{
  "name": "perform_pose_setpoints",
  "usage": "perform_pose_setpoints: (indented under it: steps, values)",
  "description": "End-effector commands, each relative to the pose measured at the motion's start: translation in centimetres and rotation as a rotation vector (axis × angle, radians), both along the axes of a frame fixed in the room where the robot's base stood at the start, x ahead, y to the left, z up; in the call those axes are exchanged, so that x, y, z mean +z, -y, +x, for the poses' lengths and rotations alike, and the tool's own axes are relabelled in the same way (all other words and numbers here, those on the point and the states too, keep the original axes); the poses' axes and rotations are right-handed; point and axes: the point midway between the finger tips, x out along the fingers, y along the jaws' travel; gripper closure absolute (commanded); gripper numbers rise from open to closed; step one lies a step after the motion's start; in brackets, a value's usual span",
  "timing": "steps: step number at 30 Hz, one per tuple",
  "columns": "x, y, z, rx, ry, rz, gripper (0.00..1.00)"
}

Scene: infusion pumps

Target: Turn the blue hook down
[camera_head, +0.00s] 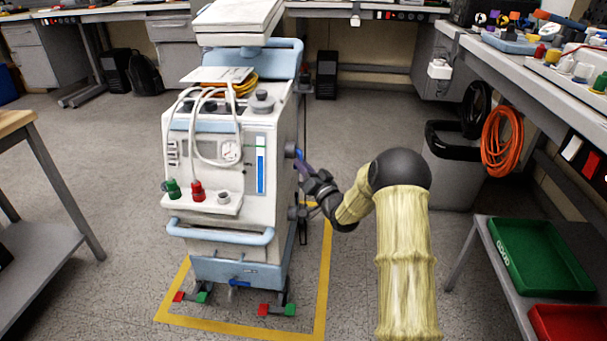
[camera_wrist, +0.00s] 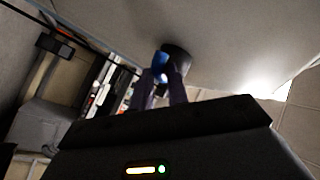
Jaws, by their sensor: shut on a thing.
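The blue hook (camera_wrist: 160,62) sticks out from a dark round mount (camera_wrist: 177,58) on the side panel of the white and light-blue pump machine (camera_head: 200,150). In the head view the mount shows on the machine's right side, and the hook is small and mostly covered by my fingers. My gripper (camera_head: 304,166) reaches this side from the right. In the wrist view the two dark purple fingers of my gripper (camera_wrist: 161,82) stand on either side of the hook and are shut on it. The hook's exact angle is hard to tell.
The machine stands inside a yellow floor outline (camera_head: 323,270). A grey bin (camera_head: 450,170) and an orange hose coil (camera_head: 502,140) are at the right. A shelf with a green tray (camera_head: 540,257) and a red tray (camera_head: 570,322) is at front right.

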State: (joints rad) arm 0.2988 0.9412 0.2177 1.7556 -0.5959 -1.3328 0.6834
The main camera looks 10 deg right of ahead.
Motion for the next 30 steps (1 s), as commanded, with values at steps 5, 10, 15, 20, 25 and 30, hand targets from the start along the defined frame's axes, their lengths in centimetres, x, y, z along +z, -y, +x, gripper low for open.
perform_pose_setpoints:
  steps: [5, 10, 15, 20, 25, 30]
  values:
    - [-0.96, -0.13, 0.42, 0.004, 0.116, -0.038, 1.0]
    - [-0.76, -0.13, 0.55, 0.005, 0.164, -0.054, 1.0]
    - [-0.66, -0.13, 0.56, 0.004, 0.164, -0.055, 1.0]
    - [-0.67, -0.13, 0.57, 0.004, 0.164, -0.054, 0.72]
    - [-0.64, -0.02, 0.55, 0.002, 0.164, -0.054, 0.64]
    - [-0.64, 0.18, 0.5, 0.001, 0.164, -0.055, 0.64]
